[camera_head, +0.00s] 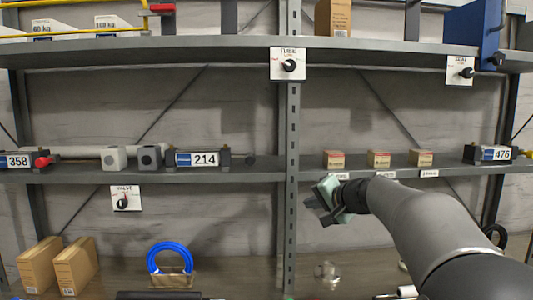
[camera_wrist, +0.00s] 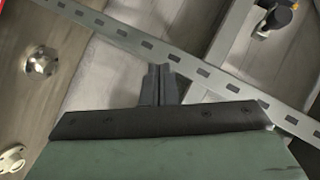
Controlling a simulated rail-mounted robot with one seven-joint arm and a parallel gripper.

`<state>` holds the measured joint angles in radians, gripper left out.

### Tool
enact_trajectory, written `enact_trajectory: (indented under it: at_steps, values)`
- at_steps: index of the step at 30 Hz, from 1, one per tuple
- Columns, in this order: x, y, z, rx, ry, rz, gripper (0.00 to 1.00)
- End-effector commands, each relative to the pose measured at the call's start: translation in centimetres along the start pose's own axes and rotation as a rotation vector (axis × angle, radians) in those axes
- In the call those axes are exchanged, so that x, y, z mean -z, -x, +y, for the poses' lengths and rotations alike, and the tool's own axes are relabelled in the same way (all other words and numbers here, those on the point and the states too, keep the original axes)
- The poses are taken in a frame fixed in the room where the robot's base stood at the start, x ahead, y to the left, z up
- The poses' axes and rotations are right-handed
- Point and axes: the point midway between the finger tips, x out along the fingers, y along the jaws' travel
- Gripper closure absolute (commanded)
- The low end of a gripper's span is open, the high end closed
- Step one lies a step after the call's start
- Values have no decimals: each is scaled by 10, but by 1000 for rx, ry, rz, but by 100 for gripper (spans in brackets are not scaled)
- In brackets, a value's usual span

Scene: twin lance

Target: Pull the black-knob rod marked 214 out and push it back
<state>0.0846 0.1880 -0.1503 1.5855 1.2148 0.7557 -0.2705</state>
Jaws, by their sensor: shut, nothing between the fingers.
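The unit marked 214 (camera_head: 204,159) sits on the middle shelf, left of the central post. A short rod comes out of its right end, with a small dark knob (camera_head: 249,159) at the tip. My gripper (camera_head: 322,203) is right of the post, lower than that knob and well apart from it. In the wrist view its fingers (camera_wrist: 160,84) are together, with nothing between them. The 214 unit cannot be made out in the wrist view.
The perforated central post (camera_head: 291,140) stands between my gripper and the 214 unit. A unit marked 358 (camera_head: 18,161) with a red knob is at the far left, and one marked 476 (camera_head: 490,154) at the right. Small boxes (camera_head: 379,159) line the shelf above my gripper.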

Motion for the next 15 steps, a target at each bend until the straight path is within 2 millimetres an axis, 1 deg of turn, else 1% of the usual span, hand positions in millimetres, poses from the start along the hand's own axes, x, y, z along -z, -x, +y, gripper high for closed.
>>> enact_trajectory:
  at_steps: [1,3,6,9,11,13,15]
  values:
    - [8,7,-19,91,-97,-39,100]
    - [14,16,-44,221,-207,-95,100]
    - [24,30,-69,361,-300,-150,100]
    - [28,38,-82,436,-340,-179,100]
    - [29,39,-86,455,-349,-187,100]
    - [28,35,-91,460,-351,-190,100]
    - [28,26,-95,459,-351,-190,100]
